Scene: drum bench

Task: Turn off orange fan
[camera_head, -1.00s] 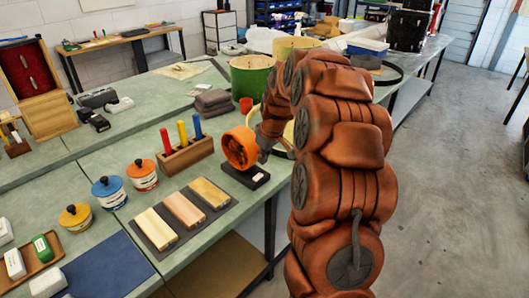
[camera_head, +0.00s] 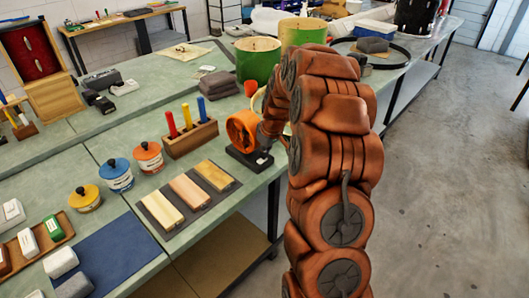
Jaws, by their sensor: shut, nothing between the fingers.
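The orange fan (camera_head: 241,131) stands on its dark base (camera_head: 249,158) near the front edge of the green bench. A small white label shows on the base. My gripper (camera_head: 264,139) is at the right side of the fan, very close to its housing and above the base. It looks shut and empty; its fingertips are small and partly hidden, and I cannot tell whether they touch the fan. My orange arm covers the area right of the fan.
A wooden block with coloured handles (camera_head: 190,138) stands left of the fan. Three wooden bars on a dark mat (camera_head: 229,187) lie in front. Lidded tins (camera_head: 118,174) stand further left.

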